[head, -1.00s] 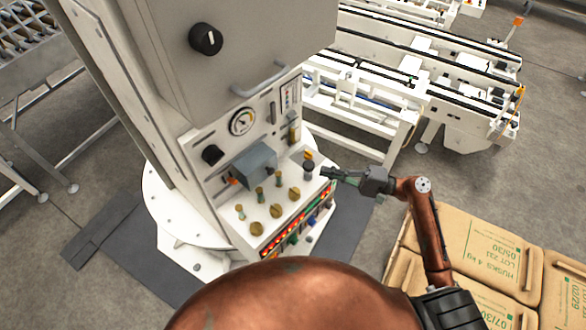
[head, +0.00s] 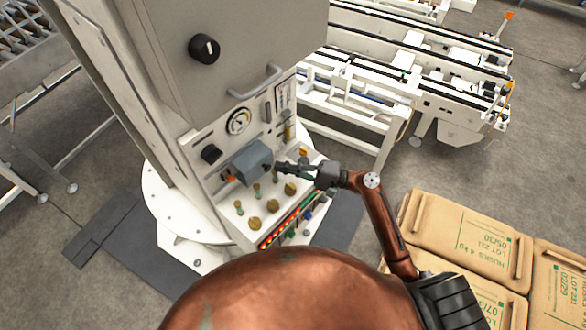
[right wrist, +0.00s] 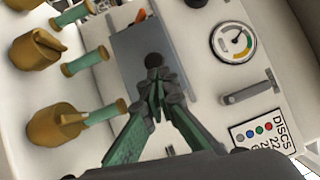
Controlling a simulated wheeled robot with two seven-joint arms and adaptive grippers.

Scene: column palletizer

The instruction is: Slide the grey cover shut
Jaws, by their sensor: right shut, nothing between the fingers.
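The grey cover (head: 248,158) is a blue-grey box on the white control panel, above the gold knobs. An orange part (head: 230,178) shows at its left end. In the right wrist view the cover (right wrist: 128,50) is a flat grey face ahead of the fingers, with a small dark round knob (right wrist: 153,61) in front of it. My right gripper (head: 272,168) is shut and empty, its tips at the cover's right end; in the right wrist view the tips (right wrist: 156,85) lie just short of the dark knob. I cannot tell whether they touch. My left gripper is out of view.
Several gold knobs (head: 254,222) and green-stemmed switches stand close below the cover. Stacked sacks (head: 462,240) lie at right, a conveyor (head: 380,90) behind.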

